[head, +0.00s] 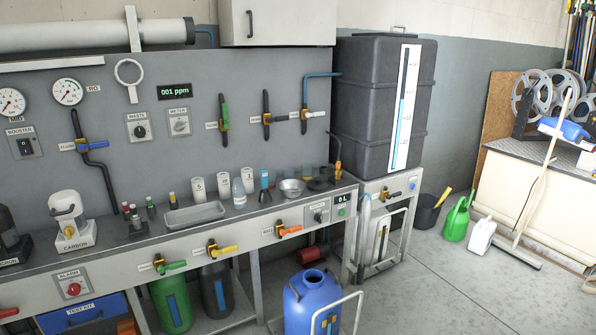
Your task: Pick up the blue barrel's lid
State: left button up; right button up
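The blue barrel (312,306) stands upright on the floor at the bottom middle of the head view, in front of the bench. A pale metal frame (358,310) stands around its front and right side. Its rounded shoulder and narrow raised top show, but its lower part is cut off by the picture's edge. Neither of my grippers is in view.
A grey bench (120,262) with valves, bottles and a tray (194,214) runs along the left. A tall dark tank (365,100) stands behind the barrel. A green watering can (457,220) and a white jug (481,236) stand right. Floor (440,295) right of the barrel is clear.

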aim_at(317, 184)
jog(key=i+l+u, duration=0.35)
jog(key=i, duration=0.15)
jog(key=i+l+u, duration=0.7)
jog(key=i+l, duration=0.15)
jog(key=l, duration=0.15)
